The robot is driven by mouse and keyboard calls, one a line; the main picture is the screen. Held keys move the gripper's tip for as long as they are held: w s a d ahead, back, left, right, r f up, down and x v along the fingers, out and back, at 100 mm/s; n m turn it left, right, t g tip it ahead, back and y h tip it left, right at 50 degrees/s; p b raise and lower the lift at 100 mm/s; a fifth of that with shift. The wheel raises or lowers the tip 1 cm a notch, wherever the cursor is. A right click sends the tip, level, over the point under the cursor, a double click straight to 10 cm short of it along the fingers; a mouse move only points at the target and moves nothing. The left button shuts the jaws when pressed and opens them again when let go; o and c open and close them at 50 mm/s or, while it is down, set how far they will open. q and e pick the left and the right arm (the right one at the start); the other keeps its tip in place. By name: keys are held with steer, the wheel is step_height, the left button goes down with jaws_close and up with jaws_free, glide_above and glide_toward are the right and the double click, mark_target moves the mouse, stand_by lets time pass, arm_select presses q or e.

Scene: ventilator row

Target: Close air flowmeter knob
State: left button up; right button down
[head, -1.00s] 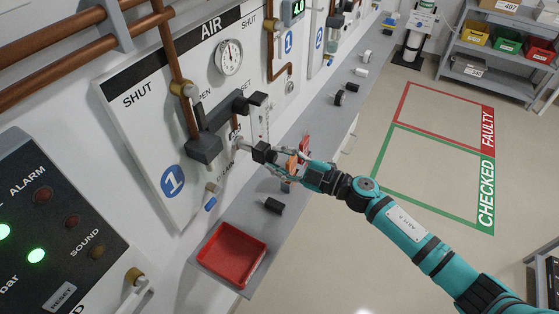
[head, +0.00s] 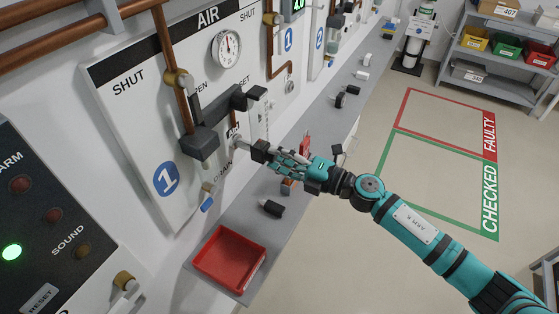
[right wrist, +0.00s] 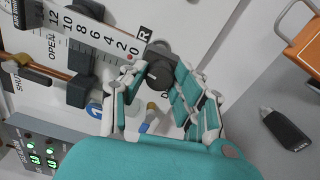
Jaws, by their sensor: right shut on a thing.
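The dark round knob (right wrist: 158,76) of the flowmeter has a pale mark on its face and sits between my right fingers in the right wrist view. My right gripper (right wrist: 160,82) is shut on it, with finger pads on both sides. In the head view my right gripper (head: 267,154) reaches the lower right of the AIR panel (head: 128,102); the fingers largely hide the knob there. My left gripper is not in view.
A grey shelf (head: 228,222) runs below the panel, with a red tray (head: 230,257) and a black handheld item (head: 271,208) on it. A dark valve block (head: 201,143) and copper pipe (head: 172,62) stand out left of my gripper.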

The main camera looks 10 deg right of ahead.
steer(key=shift+f+n+b, duration=0.15)
steer(key=shift+n+b, duration=0.15)
steer(key=shift+n, duration=0.5)
steer(key=c, duration=1)
jaws_free()
steer(key=v, duration=1.2)
